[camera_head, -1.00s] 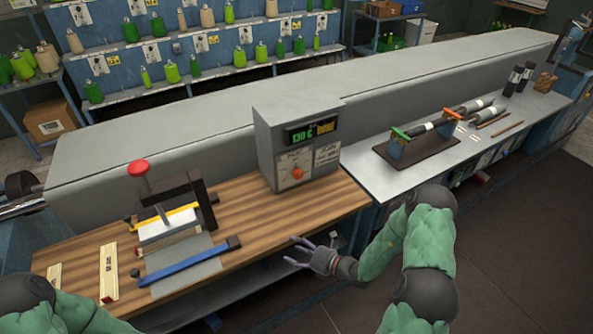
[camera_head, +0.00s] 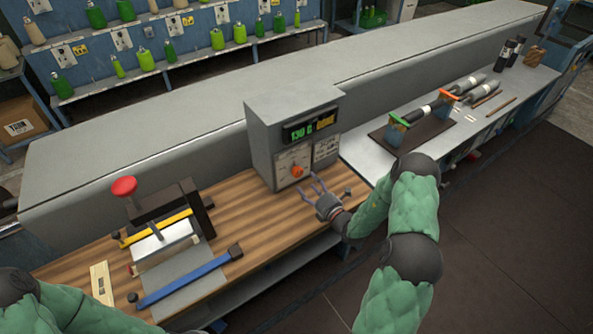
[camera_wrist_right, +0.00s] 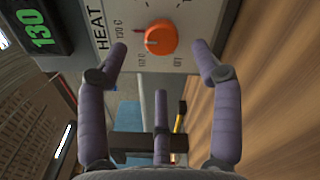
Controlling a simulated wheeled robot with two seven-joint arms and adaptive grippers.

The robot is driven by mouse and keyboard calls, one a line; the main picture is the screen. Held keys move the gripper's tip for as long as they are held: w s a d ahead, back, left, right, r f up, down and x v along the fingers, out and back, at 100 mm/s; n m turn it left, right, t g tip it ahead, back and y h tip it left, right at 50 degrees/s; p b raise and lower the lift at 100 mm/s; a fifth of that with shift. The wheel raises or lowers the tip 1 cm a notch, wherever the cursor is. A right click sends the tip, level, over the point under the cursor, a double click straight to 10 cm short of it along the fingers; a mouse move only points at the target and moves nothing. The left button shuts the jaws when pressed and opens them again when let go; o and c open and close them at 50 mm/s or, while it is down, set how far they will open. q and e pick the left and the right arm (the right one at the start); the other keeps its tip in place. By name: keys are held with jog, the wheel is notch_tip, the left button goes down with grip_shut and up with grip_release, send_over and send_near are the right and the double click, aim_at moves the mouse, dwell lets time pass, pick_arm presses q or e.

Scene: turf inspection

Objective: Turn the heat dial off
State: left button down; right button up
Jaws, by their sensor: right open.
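The orange heat dial (camera_head: 297,171) is on the front of a grey control box (camera_head: 262,148) at the back of the wooden bench. In the right wrist view the dial (camera_wrist_right: 161,38) is at the top centre, beside the printed word HEAT, with a red mark on its upper left. A green display (camera_wrist_right: 40,32) reads 130. My right gripper (camera_head: 312,184) is open and empty, just in front of the box and a little below and right of the dial. In the wrist view its purple fingers (camera_wrist_right: 160,62) spread on either side below the dial, apart from it. My left gripper is out of view.
A press with a red knob (camera_head: 124,186) stands on the bench at left, with a blue-handled bar (camera_head: 188,280) in front of it. A rack with rollers (camera_head: 418,125) stands on the metal table at right. Wood between press and box is clear.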

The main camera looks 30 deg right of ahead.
aim_at(299, 174)
jog(key=w, duration=0.8)
jog(key=shift+a+f, duration=0.1)
jog(key=shift+a, duration=0.25)
jog(key=c, duration=1.2)
